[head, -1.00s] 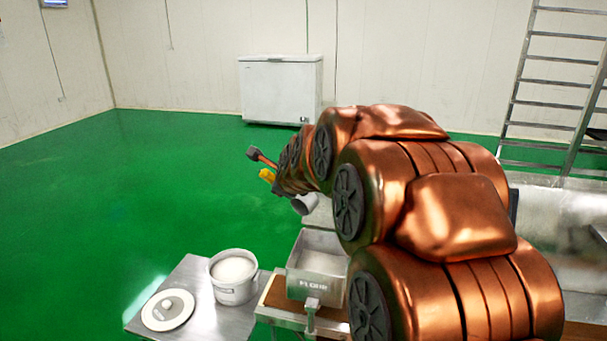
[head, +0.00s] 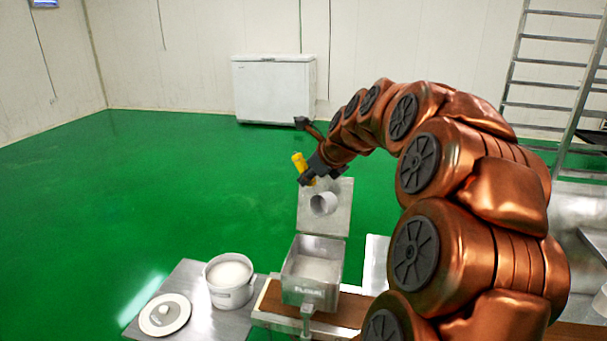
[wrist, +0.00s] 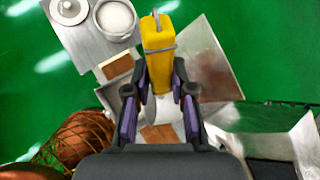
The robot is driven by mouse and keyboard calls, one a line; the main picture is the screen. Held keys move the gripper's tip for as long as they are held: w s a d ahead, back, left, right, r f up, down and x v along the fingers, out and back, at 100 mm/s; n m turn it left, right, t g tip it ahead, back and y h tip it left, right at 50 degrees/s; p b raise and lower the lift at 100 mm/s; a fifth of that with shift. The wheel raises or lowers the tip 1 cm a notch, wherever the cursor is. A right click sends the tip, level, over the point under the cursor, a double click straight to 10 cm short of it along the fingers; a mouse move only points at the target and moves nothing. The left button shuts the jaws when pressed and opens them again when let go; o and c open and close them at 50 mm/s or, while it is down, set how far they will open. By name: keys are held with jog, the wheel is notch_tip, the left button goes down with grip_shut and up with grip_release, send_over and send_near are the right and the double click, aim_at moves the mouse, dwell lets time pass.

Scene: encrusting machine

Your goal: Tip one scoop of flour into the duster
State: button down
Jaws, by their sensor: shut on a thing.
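My gripper (head: 308,180) is shut on the yellow handle (head: 299,162) of the scoop, which also shows in the wrist view (wrist: 158,45). The scoop's grey cup (head: 324,204) hangs tilted, in front of the raised lid in the head view and above the duster. Whether it holds flour I cannot tell. The duster (head: 310,291) is an open metal box with a label on its front and white flour inside; its square lid (head: 340,190) stands up at the back. A round white flour tub (head: 230,296) stands left of it, open and filled with white flour.
The tub's round lid (head: 165,314) lies on the steel table (head: 205,325) at the left. The duster sits on a brown belt (head: 350,311). A chest freezer (head: 274,88) and a ladder stand far back. Green floor is free at the left.

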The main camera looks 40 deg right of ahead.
jog(key=d+f+m+y+p, duration=0.4)
jog(key=d+m+y+p, duration=0.2)
jog(key=d+y, duration=0.3)
jog(key=shift+w+d+f+y+p, duration=0.25)
jog(key=shift+w+d+y+p, duration=0.15)
jog(key=shift+y+p, duration=0.75)
dwell(0.9)
jog(key=shift+f+m+t+y, duration=0.2)
jog(key=shift+m+t+y, duration=0.1)
jog(key=shift+y, duration=0.15)
notch_tip(320, 180, up, 5)
jog(key=shift+w, duration=0.1)
dwell(1.2)
